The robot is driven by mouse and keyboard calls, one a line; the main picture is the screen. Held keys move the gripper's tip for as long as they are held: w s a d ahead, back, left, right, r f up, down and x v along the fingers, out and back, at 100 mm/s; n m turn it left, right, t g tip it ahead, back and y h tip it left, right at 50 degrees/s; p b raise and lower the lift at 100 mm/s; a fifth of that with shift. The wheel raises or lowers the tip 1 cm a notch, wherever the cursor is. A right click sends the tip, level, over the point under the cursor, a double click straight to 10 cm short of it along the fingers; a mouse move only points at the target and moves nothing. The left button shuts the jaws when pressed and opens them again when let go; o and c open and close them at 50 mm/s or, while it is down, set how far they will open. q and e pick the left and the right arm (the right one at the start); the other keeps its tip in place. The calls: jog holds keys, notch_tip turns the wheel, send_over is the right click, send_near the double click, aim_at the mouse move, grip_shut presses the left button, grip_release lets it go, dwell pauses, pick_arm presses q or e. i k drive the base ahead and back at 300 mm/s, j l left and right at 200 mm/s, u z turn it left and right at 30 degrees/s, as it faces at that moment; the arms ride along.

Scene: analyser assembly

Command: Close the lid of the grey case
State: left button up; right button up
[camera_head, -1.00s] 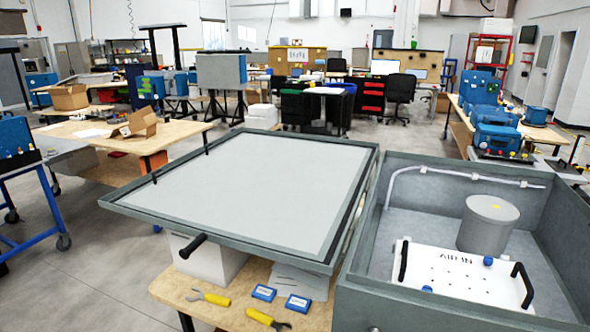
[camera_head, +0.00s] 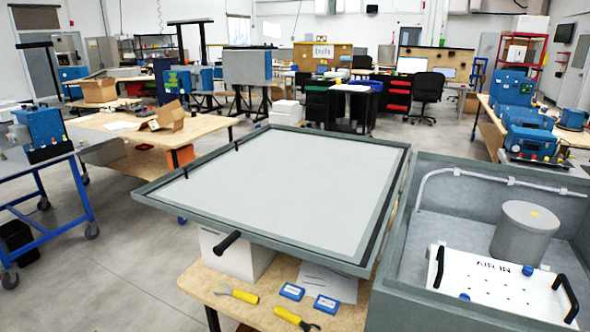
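The grey case (camera_head: 392,290) stands open at the right, cut off by the right and bottom edges. Its lid (camera_head: 285,190) is swung out to the left and lies nearly flat, its pale inner face up. Inside the case are a grey cylinder (camera_head: 524,233) and a white panel (camera_head: 480,280) marked "AIR IN" with black handles. Neither of my grippers is in view.
Under the lid is a wooden table (camera_head: 240,294) with a white box (camera_head: 225,257), yellow-handled tools (camera_head: 238,294) and two small blue boxes (camera_head: 292,291). A blue-framed cart (camera_head: 75,200) stands at the left. The floor between cart and table is clear.

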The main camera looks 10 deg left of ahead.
aim_at(327, 198)
jog(key=u, duration=0.1)
jog(key=i+j+z, duration=0.1)
jog(key=i+j, duration=0.15)
jog(key=j, duration=0.2)
jog(key=i+j, duration=0.25)
jog(key=j, duration=0.2)
jog(key=i+j+z, duration=0.15)
jog(key=i+j, duration=0.15)
jog(key=j, duration=0.2)
jog(key=i+j+z, duration=0.1)
jog(key=j, duration=0.4)
jog(key=i+j, duration=0.3)
jog(key=j, duration=0.2)
jog(key=i+j+z, duration=0.15)
jog(key=j, duration=0.35)
jog(key=i+j+z, duration=0.1)
jog(key=i+j, duration=0.15)
jog(key=j, duration=0.3)
jog(key=i+j, duration=0.2)
jog(key=j, duration=0.35)
jog(key=z, duration=0.05)
